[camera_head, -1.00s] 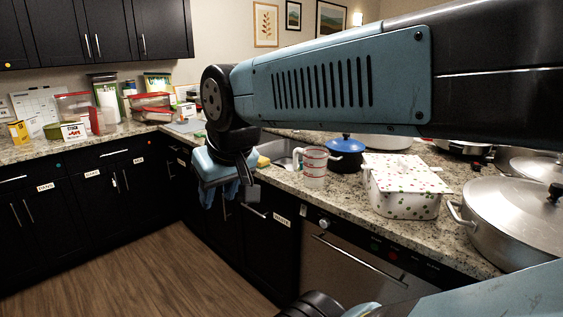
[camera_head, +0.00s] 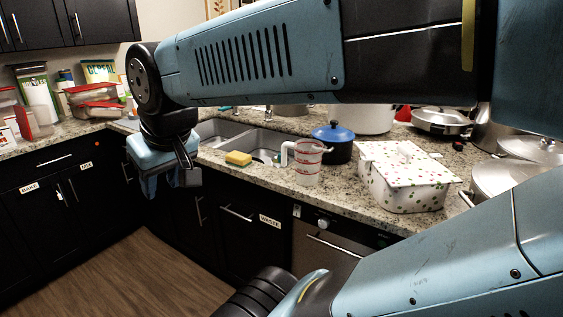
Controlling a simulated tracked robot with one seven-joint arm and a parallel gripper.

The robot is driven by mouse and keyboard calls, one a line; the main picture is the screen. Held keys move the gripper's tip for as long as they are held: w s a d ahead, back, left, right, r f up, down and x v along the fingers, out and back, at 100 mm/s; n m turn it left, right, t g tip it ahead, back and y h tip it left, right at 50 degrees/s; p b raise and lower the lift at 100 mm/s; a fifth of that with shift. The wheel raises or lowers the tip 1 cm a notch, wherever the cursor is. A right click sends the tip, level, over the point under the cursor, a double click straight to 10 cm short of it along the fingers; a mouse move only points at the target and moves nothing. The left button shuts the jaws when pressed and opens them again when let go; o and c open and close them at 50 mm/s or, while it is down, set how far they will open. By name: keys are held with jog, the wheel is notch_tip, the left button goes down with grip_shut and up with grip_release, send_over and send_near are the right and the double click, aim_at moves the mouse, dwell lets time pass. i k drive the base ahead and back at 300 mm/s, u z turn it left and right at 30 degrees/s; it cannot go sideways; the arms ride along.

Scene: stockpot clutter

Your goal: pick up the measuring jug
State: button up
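The measuring jug (camera_head: 309,166) is clear with red markings and a pale handle on its left. It stands upright on the speckled counter, between the sink and a dotted white box. My gripper (camera_head: 172,190) hangs in front of the counter, well to the left of the jug and apart from it. Blue and black parts of it show, but its fingertips are too unclear to tell whether they are open or shut. I see nothing held in it.
A blue-lidded pot (camera_head: 334,143) stands just behind the jug. The dotted white box (camera_head: 405,180) is to its right. A yellow sponge (camera_head: 238,158) lies at the edge of the sink (camera_head: 262,141). Metal pots (camera_head: 507,178) crowd the right. The counter's front edge (camera_head: 300,196) is clear near the jug.

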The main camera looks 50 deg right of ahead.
aim_at(308, 152)
jog(key=z, duration=1.1)
jog(key=k, duration=0.8)
jog(key=z, duration=0.1)
jog(key=i, duration=0.8)
jog(key=u, duration=0.1)
